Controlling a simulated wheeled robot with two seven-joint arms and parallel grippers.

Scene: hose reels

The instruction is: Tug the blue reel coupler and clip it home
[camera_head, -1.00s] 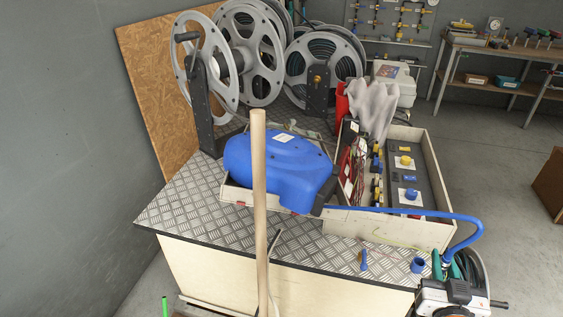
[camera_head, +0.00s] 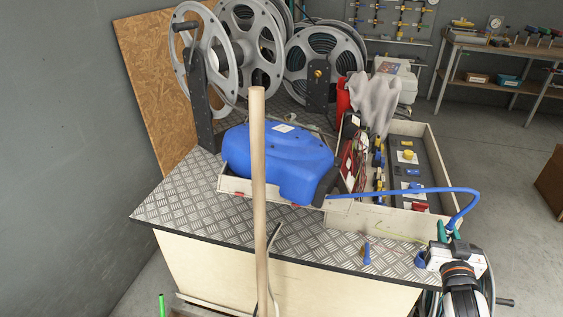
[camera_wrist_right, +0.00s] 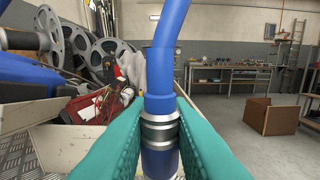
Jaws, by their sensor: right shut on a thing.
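The blue hose reel (camera_head: 275,155) sits in a low pale tray on the tread-plate bench. Its blue hose (camera_head: 400,191) runs right across a crate, then bends down to my right gripper (camera_head: 446,234). In the right wrist view, the blue coupler (camera_wrist_right: 160,128) with metal and dark rings stands upright between the teal fingers of my right gripper (camera_wrist_right: 160,145). The fingers are shut on it from both sides, and its lower end is partly hidden. A panel with blue and yellow fittings (camera_head: 408,155) lies in the crate. My left gripper is not in view.
A pale wooden crate (camera_head: 440,160) holds the panel and a grey cloth (camera_head: 375,100). A wooden pole (camera_head: 260,200) stands in front of the blue reel. Large grey reels (camera_head: 250,55) stand behind. Small blue pieces (camera_head: 367,252) lie on the bench (camera_head: 200,205) near its front edge.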

